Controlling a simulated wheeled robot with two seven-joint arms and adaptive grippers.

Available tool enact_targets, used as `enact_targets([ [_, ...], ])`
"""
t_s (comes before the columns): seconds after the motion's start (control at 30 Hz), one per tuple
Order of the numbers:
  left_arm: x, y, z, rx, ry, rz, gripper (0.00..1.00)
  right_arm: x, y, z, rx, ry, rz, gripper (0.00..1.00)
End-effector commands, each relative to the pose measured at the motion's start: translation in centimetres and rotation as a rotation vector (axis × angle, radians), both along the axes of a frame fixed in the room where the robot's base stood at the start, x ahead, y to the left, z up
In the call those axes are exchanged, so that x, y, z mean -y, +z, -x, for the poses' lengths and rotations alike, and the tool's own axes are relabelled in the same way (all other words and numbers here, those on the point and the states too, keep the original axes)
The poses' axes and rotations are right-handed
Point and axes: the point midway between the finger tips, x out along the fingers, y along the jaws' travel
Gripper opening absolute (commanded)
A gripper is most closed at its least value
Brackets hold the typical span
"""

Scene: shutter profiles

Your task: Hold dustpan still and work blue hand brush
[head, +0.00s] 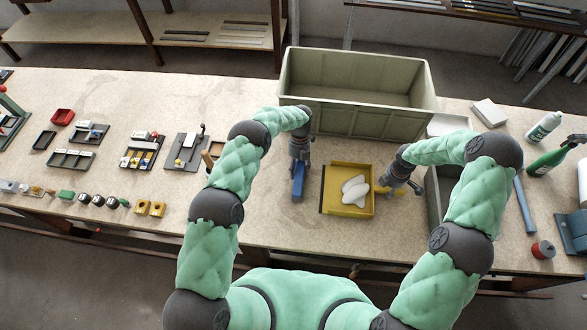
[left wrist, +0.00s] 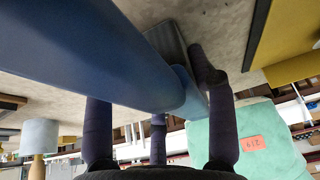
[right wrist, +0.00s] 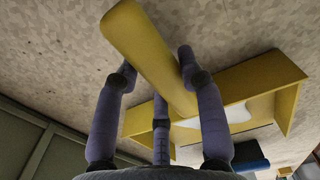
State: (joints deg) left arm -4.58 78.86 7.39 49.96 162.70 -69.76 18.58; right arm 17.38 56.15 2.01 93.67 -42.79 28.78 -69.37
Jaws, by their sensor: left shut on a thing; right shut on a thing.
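The blue hand brush (head: 298,187) is upright in my left gripper (head: 299,160), just left of the dustpan and apart from it. In the left wrist view the brush (left wrist: 105,55) fills much of the picture, with the fingers around it. My right gripper (head: 393,183) is shut on the dustpan's handle, which shows in the right wrist view (right wrist: 145,50). The brush's lower end is hard to make out.
A large grey-green crate (head: 355,115) stands behind the dustpan. A grey bin (head: 432,192) is close to the right gripper. Small trays and parts (head: 72,160) lie at left; bottles (head: 545,128) stand at right. Bench is clear just left of the brush.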

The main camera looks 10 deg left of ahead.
Motion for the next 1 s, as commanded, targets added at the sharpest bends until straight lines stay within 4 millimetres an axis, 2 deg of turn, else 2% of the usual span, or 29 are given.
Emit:
enact_targets([
  [0.47, 0.3, 0.0, 0.0, -0.001, -0.001, 0.000, 0.30, 0.0, 0.0, 0.0, 0.001, 0.000, 0.000, 0.00],
  [1.0, 3.0, 0.0, 0.1, 0.000, 0.000, -0.001, 0.30, 0.0, 0.0, 0.0, 0.001, 0.000, 0.000, 0.00],
])
